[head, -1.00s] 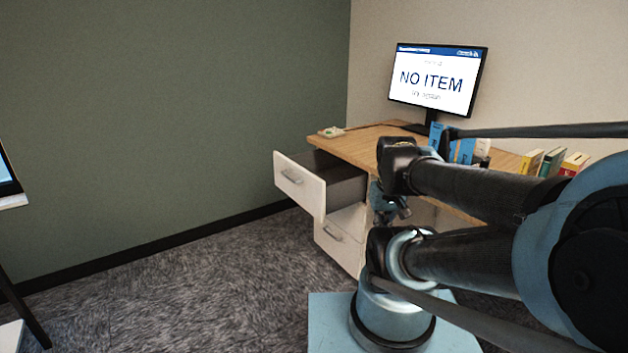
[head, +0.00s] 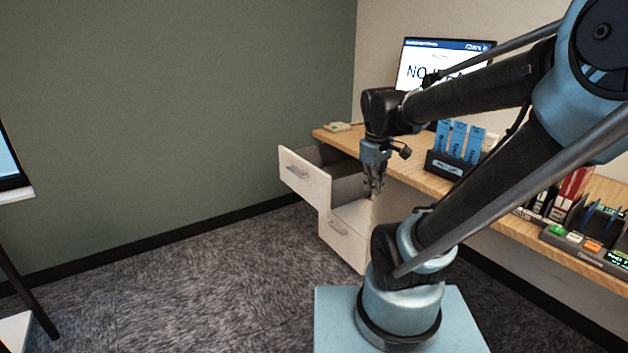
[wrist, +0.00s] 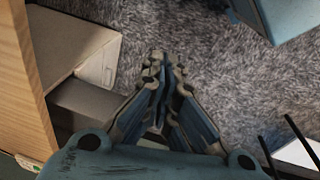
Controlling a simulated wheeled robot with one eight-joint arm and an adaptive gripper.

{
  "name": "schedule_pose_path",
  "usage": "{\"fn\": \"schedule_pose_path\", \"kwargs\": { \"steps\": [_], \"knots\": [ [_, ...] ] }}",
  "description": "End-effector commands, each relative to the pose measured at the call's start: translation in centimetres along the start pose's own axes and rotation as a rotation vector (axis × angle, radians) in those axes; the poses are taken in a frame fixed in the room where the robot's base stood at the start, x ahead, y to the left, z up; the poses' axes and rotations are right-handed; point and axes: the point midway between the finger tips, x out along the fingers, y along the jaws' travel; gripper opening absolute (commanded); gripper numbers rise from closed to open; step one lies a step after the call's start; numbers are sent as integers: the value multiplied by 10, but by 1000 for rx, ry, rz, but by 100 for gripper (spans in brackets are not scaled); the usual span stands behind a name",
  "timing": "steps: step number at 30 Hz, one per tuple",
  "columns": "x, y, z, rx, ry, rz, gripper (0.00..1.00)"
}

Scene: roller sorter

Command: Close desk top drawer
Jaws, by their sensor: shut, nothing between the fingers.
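The desk's top drawer (head: 304,183) stands open in the head view, its white front with a metal handle pulled well out from the desk (head: 425,183). Its dark inside and grey side wall show. My gripper (head: 376,194) points down to the right of the open drawer, beside the desk edge, apart from the drawer front. In the wrist view my gripper (wrist: 165,62) is shut and empty over the carpet. The grey drawer side (wrist: 88,103) lies to its left there, partly hidden by the gripper.
A lower white drawer (head: 342,238) with a handle sits beneath. The desktop carries a monitor (head: 425,65), a blue-filled holder (head: 455,155) and bins at right. Carpet (head: 200,270) is clear in front of the drawers. A green wall (head: 170,100) stands behind.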

Motion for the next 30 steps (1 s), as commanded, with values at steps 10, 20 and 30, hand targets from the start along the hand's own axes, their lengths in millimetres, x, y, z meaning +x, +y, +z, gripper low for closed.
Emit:
{"fn": "schedule_pose_path", "kwargs": {
  "steps": [10,20,30],
  "knots": [
    [-13,16,-99,-480,-47,13,0],
    [-3,8,-200,-934,-97,18,0],
    [26,-23,-292,-1351,-149,15,0]
  ]
}}
